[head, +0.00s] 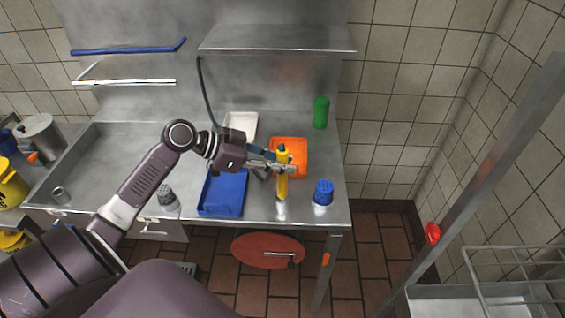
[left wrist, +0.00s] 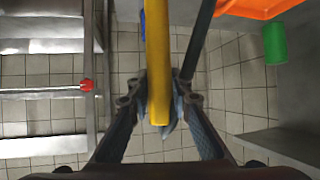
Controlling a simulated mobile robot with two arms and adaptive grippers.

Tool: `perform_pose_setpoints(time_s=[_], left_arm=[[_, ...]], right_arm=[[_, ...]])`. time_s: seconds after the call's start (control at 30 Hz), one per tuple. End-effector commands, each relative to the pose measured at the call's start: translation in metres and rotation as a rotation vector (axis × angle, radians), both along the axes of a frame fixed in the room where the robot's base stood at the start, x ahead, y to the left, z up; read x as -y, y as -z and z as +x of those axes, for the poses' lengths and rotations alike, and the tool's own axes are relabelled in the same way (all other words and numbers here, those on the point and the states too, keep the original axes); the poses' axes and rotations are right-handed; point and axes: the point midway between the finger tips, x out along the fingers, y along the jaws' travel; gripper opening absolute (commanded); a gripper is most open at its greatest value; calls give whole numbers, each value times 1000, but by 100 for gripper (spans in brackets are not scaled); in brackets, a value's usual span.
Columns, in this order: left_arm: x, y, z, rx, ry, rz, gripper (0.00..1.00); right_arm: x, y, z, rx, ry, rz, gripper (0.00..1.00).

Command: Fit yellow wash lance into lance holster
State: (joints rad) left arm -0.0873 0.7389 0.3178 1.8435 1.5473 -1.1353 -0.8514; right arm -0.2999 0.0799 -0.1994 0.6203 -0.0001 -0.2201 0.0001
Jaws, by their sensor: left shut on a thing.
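In the left wrist view the lance (left wrist: 156,60) runs between the fingers of my left gripper (left wrist: 160,105). I cannot pick out the lance holster with certainty. A pale, shiny patch shows just below the lance; I cannot tell whether it is a part or a reflection. My right gripper is not in view.
A steel shelf (head: 277,38) overhangs the back.

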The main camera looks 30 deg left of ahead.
Motion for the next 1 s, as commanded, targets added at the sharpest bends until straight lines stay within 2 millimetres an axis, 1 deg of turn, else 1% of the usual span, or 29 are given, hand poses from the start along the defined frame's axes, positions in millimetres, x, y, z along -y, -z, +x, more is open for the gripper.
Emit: perform_pose_setpoints(time_s=[0.17,1.0], left_arm=[[0,1,0,1,-1,0,0],[0,22,0,1,-1,0,0]], right_arm=[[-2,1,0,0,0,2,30],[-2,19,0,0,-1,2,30]])
